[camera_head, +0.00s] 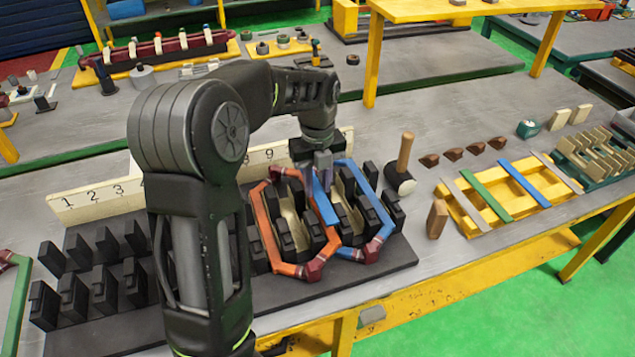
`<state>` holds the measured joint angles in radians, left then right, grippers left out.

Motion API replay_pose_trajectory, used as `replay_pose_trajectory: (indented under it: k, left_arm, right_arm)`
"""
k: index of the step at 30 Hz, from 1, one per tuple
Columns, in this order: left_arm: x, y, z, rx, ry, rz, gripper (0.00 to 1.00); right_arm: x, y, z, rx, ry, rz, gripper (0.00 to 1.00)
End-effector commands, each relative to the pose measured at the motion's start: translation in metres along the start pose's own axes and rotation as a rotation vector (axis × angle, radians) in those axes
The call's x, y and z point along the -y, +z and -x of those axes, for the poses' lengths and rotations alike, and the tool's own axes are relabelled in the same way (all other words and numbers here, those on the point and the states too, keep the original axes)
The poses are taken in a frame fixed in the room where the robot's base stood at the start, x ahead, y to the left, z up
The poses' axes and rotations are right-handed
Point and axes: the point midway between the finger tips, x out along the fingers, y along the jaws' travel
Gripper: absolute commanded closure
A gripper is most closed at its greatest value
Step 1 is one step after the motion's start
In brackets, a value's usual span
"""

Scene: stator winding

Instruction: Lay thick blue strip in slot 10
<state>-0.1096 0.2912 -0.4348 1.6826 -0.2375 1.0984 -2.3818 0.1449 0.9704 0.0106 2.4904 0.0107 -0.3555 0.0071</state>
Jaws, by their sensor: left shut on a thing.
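My left gripper (320,185) is shut on a blue strip (325,206), over the right part of the black slotted block (385,268). The strip stands in line with the gap between two rows of black posts; how deep it sits cannot be told. An orange coil (265,225) lies around the posts to its left, and a blue coil (375,240) lies around the posts to its right. The number board (97,198) behind shows 1, 2, 3 and 9; my left arm hides the middle numbers, and no 10 can be read. My right gripper is not in view.
A yellow rack (478,222) at the right holds grey, green and blue strips. Posts at the left (73,300) are bare.

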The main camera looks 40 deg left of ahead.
Motion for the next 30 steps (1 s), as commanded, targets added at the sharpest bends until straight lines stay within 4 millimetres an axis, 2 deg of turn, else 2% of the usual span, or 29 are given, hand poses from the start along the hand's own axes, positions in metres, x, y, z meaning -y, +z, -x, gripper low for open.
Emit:
replay_pose_trajectory:
  k: [14,30]
  left_arm:
    - [0.0,0.0,-0.001,0.0,0.0,0.0,1.0]
    - [0.0,0.0,-0.016,0.0,0.001,0.0,1.0]
  right_arm:
    - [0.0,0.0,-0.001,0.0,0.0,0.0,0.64]
    - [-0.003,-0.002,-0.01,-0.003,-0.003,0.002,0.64]
